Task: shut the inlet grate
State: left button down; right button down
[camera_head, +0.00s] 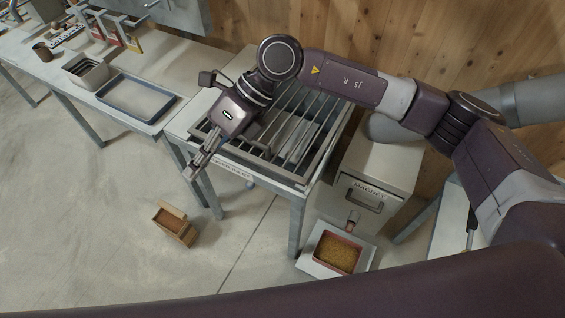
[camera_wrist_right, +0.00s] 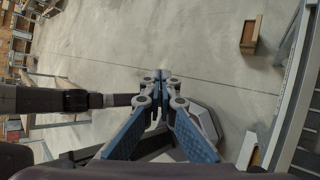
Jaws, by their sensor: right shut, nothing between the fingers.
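The inlet grate (camera_head: 260,138) is a frame of grey metal bars over the top of the feed mixer's square inlet (camera_head: 275,176), in the middle of the head view. My right arm crosses above its far side and hides part of it. Whether the grate lies fully flat is hard to tell. My right gripper (camera_head: 194,172) is beyond the inlet's left front corner, pointing down and left, with its fingers together and empty. The closed fingertips also show in the right wrist view (camera_wrist_right: 162,76), over bare floor. My left gripper is not seen.
A cabinet marked MAGNET (camera_head: 378,176) stands right of the inlet, with a red tray of grain (camera_head: 337,254) below it. A table with a blue-rimmed tray (camera_head: 137,98) is at the left. A wooden box (camera_head: 176,223) sits on otherwise open floor.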

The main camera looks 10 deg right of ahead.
jog(key=w+d+f+t+h, duration=0.25)
jog(key=w+d+h, duration=0.35)
jog(key=d, duration=0.5)
jog(key=h, duration=0.2)
send_near(282, 171)
jog(key=shift+t, duration=0.25)
jog(key=f+p, duration=0.1)
jog(key=f, duration=0.1)
jog(key=f+p, duration=0.1)
jog(key=f, duration=0.1)
jog(key=f+p, duration=0.1)
jog(key=f, duration=0.2)
jog(key=shift+s+a+p, duration=0.25)
jog(key=shift+s+p, duration=0.15)
